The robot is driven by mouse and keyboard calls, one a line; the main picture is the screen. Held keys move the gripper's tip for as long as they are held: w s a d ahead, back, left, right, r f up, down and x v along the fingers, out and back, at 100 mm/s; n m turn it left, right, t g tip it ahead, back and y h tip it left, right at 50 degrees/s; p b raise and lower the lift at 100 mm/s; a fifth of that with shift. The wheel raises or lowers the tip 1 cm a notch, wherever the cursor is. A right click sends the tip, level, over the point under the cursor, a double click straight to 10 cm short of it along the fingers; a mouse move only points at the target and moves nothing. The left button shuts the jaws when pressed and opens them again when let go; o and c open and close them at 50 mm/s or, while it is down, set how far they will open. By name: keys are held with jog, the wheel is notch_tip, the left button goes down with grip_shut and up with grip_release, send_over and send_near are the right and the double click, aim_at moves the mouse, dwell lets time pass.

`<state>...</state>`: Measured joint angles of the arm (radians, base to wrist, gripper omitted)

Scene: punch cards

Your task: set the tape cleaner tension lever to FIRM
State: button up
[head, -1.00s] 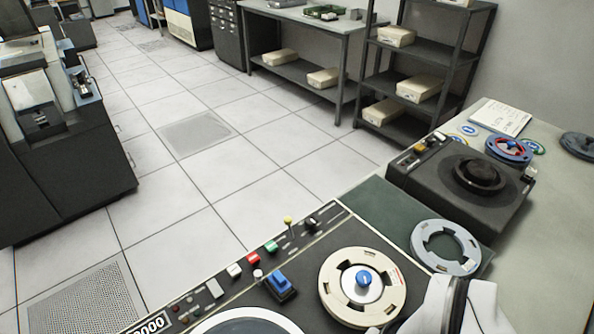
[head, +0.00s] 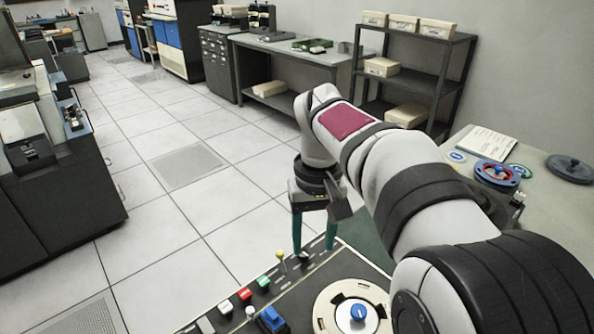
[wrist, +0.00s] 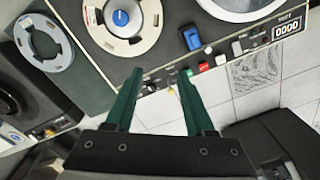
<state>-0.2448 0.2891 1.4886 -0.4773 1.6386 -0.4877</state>
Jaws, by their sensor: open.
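The deck panel (head: 292,296) has a row of small controls along its far edge. A lever with a yellow knob (head: 281,254) stands there. It also shows in the wrist view (wrist: 172,91). A dark knob (wrist: 152,86) is near it and lies between my fingers in the wrist view. I cannot read any FIRM mark or tell which control is the tension lever. My gripper (head: 314,252) is open, with green fingers pointing down at the panel's far edge, just right of the yellow knob in the head view. It holds nothing; contact cannot be told.
Green (head: 263,282), red (head: 245,294) and white (head: 225,307) buttons and a blue switch (head: 271,319) are left of my gripper. A cream reel (head: 326,299) is at front. My arm hides much of the right side, including the second dark unit. Open floor lies beyond the panel.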

aim_at(281, 254)
jog(key=w+a+f+n, duration=0.45)
jog(key=w+a, duration=0.35)
jog(key=w, duration=0.2)
jog(key=shift+m+t+h, duration=0.25)
jog(key=shift+t+h, duration=0.05)
jog(key=shift+h, duration=0.1)
jog(key=f, duration=1)
jog(key=d+f, duration=0.1)
jog(key=f, duration=0.5)
jog(key=shift+w, duration=0.3)
grip_shut()
